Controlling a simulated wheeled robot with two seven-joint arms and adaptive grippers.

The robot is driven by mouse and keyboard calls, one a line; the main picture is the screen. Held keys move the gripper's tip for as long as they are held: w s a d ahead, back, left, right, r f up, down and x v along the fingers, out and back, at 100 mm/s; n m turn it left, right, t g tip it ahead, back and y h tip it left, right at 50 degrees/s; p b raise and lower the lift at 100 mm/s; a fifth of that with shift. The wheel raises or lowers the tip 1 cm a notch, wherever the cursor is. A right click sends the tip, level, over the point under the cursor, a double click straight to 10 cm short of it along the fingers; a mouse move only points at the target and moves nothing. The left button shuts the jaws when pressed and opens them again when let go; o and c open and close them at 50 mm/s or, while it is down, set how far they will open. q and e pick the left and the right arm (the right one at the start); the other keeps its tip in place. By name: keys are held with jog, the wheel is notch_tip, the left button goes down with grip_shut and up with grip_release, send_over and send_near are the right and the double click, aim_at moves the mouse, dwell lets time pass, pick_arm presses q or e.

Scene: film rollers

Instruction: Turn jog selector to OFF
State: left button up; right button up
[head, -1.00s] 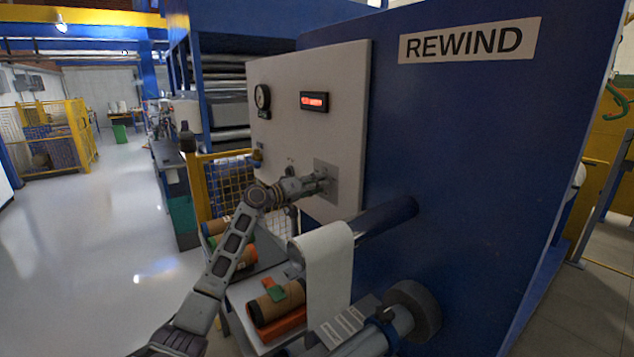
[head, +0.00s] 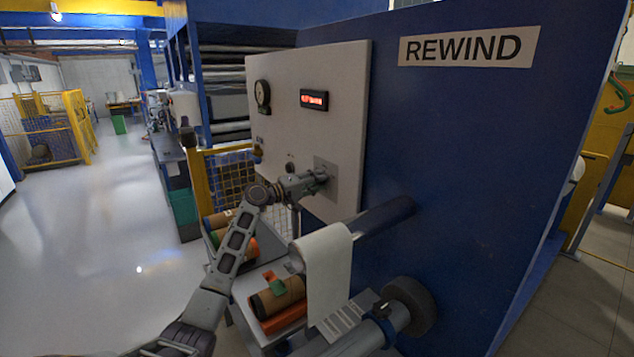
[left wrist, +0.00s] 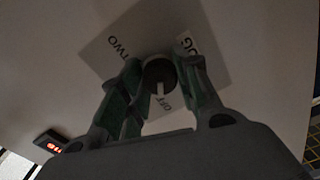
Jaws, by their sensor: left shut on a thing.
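The jog selector (left wrist: 158,75) is a dark round knob with a white line, on a grey square plate (left wrist: 205,75) marked TWO, OFF and a partly covered label ending in OG. In the left wrist view the white line points down in the picture, close to the word OFF. My left gripper (head: 320,177) is at the plate on the white control panel (head: 285,140), and its green-lined fingers (left wrist: 160,80) are shut on the knob from both sides. In the head view the gripper hides the knob. My right gripper is not in view.
A gauge (head: 262,95) and a red-lit display (head: 314,100) are on the panel above. A blue wall marked REWIND (head: 467,47) stands to the right. Below are a white web (head: 328,275), a roller (head: 385,215) and a brown roll (head: 280,298). Open floor lies left.

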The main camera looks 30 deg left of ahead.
pick_arm(q)
jog(key=o, duration=1)
jog(key=shift+v, duration=6.05)
jog(key=shift+f, duration=0.1)
